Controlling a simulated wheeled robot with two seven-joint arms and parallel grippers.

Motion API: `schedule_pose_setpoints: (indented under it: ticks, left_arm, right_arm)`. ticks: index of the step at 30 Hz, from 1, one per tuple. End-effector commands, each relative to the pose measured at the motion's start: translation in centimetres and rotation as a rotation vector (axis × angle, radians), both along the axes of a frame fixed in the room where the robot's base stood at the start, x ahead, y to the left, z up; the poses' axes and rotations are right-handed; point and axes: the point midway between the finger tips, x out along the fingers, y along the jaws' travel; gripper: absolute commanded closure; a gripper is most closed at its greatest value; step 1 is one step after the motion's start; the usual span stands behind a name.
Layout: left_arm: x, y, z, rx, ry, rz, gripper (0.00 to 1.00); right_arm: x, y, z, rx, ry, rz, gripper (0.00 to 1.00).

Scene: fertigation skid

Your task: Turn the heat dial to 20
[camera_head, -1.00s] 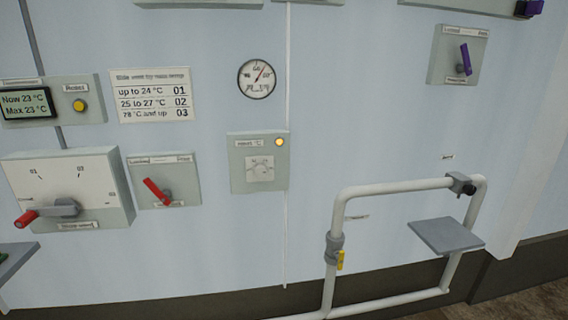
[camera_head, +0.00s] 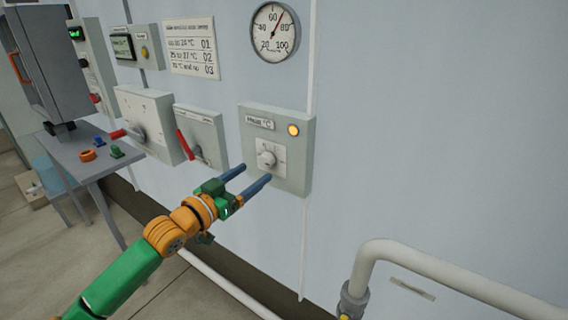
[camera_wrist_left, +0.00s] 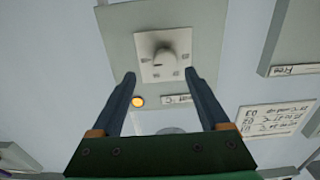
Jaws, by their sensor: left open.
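The heat dial (camera_head: 267,158) is a small light knob on a white scale plate, on a grey-green panel (camera_head: 303,168) on the wall. An amber lamp (camera_head: 293,130) glows at the panel's upper right. My left gripper (camera_head: 257,174) is open and empty, its two dark fingers pointing at the panel just left of and below the dial. In the left wrist view the dial (camera_wrist_left: 164,59) lies ahead of the open fingers (camera_wrist_left: 163,82), apart from them. The scale marks are too small to read. My right gripper is not in view.
A round gauge (camera_head: 274,32) hangs above the panel. A red-handled switch box (camera_head: 203,137) and a larger selector box (camera_head: 148,122) are to the left. A white pipe (camera_head: 440,268) runs at lower right. A grey table (camera_head: 85,165) stands at far left. The wall right of the panel is clear.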

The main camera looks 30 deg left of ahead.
Motion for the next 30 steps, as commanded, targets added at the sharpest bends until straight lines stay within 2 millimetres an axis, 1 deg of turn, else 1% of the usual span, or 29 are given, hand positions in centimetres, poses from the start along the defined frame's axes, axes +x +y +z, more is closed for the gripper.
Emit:
schedule_pose_setpoints:
  ticks: [1,6,9,12,16,23,24,26,27,29,30]
  left_arm:
    - [0.7,0.0,0.3,-0.001,-0.004,0.001,0.21]
    - [3.5,-0.2,0.4,-0.001,-0.003,0.002,0.21]
    - [4.7,-0.3,0.2,-0.001,0.000,0.002,0.21]
    - [5.6,-0.4,0.1,0.000,0.000,0.002,0.21]
    - [6.1,-0.5,0.0,0.002,0.001,0.001,0.21]
    - [6.1,-0.5,-0.1,0.002,0.002,0.001,0.21]
    - [6.1,-0.5,-0.1,0.002,0.002,0.001,0.32]
    - [6.1,-0.5,-0.1,0.002,0.002,0.001,0.48]
    - [6.1,-0.5,-0.1,0.002,0.002,0.001,0.59]
    - [6.1,-0.5,-0.1,0.002,0.002,0.001,0.75]
    - [6.1,-0.5,-0.1,0.002,0.002,0.001,0.86]
  right_arm:
    - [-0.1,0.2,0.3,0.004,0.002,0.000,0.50]
    - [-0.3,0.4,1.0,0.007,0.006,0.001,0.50]
    - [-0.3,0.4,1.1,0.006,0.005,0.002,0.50]
    - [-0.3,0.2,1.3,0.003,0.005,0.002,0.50]
    - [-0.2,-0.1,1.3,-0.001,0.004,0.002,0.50]
    - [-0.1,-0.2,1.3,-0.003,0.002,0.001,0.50]
    - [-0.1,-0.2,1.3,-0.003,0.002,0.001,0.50]
    - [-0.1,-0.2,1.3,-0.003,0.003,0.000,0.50]
    - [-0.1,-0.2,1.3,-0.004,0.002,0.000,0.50]
    - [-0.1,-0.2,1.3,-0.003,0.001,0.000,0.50]
    - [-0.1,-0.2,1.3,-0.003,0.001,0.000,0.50]
